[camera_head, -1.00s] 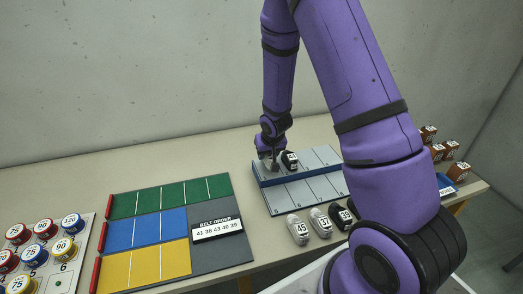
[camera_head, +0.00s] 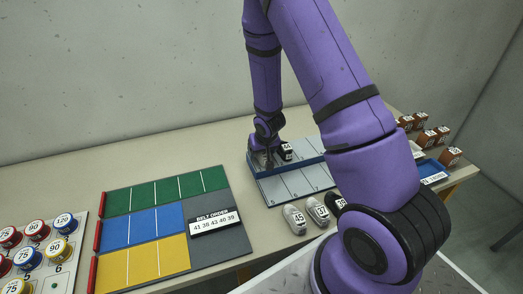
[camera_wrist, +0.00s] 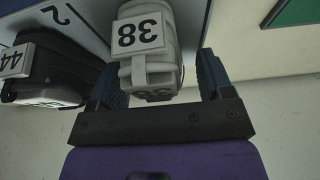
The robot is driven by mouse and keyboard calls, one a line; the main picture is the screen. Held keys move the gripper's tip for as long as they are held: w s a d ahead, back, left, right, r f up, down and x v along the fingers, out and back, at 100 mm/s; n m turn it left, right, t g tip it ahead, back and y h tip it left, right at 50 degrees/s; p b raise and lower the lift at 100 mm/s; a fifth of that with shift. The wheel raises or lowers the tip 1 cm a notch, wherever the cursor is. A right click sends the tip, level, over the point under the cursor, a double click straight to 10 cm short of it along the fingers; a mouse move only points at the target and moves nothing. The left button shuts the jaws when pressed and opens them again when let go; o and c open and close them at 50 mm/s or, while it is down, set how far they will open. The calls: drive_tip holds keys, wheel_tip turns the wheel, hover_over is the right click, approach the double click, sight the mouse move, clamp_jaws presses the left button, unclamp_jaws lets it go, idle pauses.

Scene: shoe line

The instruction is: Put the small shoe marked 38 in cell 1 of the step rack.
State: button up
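The light grey-white shoe marked 38 (camera_wrist: 145,62) sits at the blue-edged end of the step rack in the wrist view, its label upside down. My gripper (camera_wrist: 160,88) has its fingers spread on either side of it, with a visible gap at the right finger. In the head view my gripper (camera_head: 262,162) is at the left end of the rack's back, upper step, and hides this shoe. The step rack (camera_head: 270,191) is grey with a blue riser. A black shoe marked 44 (camera_wrist: 55,72) stands beside it by the number 2, and shows in the head view (camera_head: 287,151).
Shoes marked 45 (camera_head: 295,219) and 37 (camera_head: 318,211) and a dark shoe stand in front of the rack. A coloured mat with a belt order sign (camera_head: 215,220) lies to the left. Brown numbered blocks (camera_head: 421,139) stand at the right. The lower step looks bare where visible.

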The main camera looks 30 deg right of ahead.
drive_tip(key=v, duration=1.2)
drive_tip(key=shift+r, duration=0.3)
drive_tip(key=a+v, duration=0.1)
drive_tip(key=v, duration=2)
drive_tip(key=s+a+r+n, duration=0.1)
drive_tip(key=s+a+r, duration=0.1)
drive_tip(key=s+r, duration=0.3)
drive_tip(key=s+a+r+n+y, duration=0.1)
drive_tip(key=s+r, duration=0.4)
drive_tip(key=s, duration=0.7)
drive_tip(key=shift+a+t, duration=0.4)
drive_tip(key=shift+a, duration=0.1)
